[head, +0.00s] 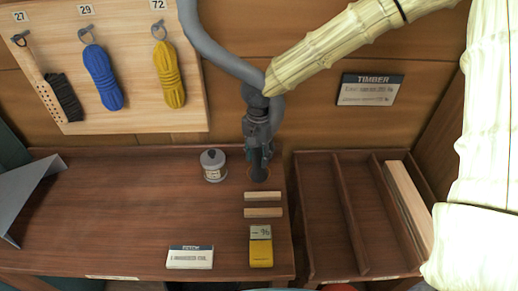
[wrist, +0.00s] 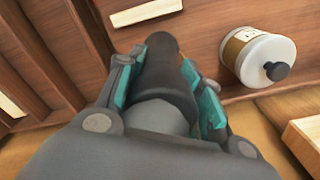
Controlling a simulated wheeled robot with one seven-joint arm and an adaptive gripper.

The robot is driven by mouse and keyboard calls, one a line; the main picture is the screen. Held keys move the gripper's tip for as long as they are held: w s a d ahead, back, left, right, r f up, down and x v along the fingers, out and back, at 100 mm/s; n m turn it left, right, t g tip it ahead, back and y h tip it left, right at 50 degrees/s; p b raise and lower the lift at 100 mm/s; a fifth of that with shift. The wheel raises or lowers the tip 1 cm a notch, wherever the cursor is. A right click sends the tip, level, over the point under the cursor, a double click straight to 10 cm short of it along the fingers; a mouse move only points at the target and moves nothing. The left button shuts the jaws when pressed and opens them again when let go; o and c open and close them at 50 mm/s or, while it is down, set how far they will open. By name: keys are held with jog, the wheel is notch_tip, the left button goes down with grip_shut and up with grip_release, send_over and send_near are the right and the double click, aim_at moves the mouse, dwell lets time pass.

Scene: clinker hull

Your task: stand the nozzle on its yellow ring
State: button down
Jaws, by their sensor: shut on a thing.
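The nozzle (head: 259,174) is a dark, nearly black tapered piece at the back right of the workbench. My gripper (head: 259,153) is shut on it from above, and the nozzle looks roughly upright. In the wrist view, the teal finger pads of my gripper (wrist: 165,88) press on both sides of the nozzle (wrist: 158,68). A thin yellow-orange ring (head: 248,176) shows on the bench around the nozzle's lower end, partly hidden by it. I cannot tell whether the nozzle touches the bench or is exactly centred.
A lidded jar (head: 213,168) stands just left of the nozzle. Two wooden strips (head: 263,196) lie in front, then a yellow device (head: 260,254) and a small sign (head: 190,257). A divided tray (head: 332,215) is at right. The bench's left middle is clear.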

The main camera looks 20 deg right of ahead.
jog(key=w+d+f+p, duration=0.1)
jog(key=w+f+p, duration=0.1)
jog(key=w+f, duration=0.2)
jog(key=shift+w+d, duration=0.15)
jog(key=shift+w, duration=0.1)
dwell(0.4)
jog(key=c, duration=1)
grip_release()
jog(key=shift+f, duration=0.1)
jog(key=shift+o, duration=0.3)
notch_tip(320, 180, up, 12)
jog(key=b, duration=0.1)
jog(key=shift+b, duration=0.4)
jog(key=shift+s, duration=0.1)
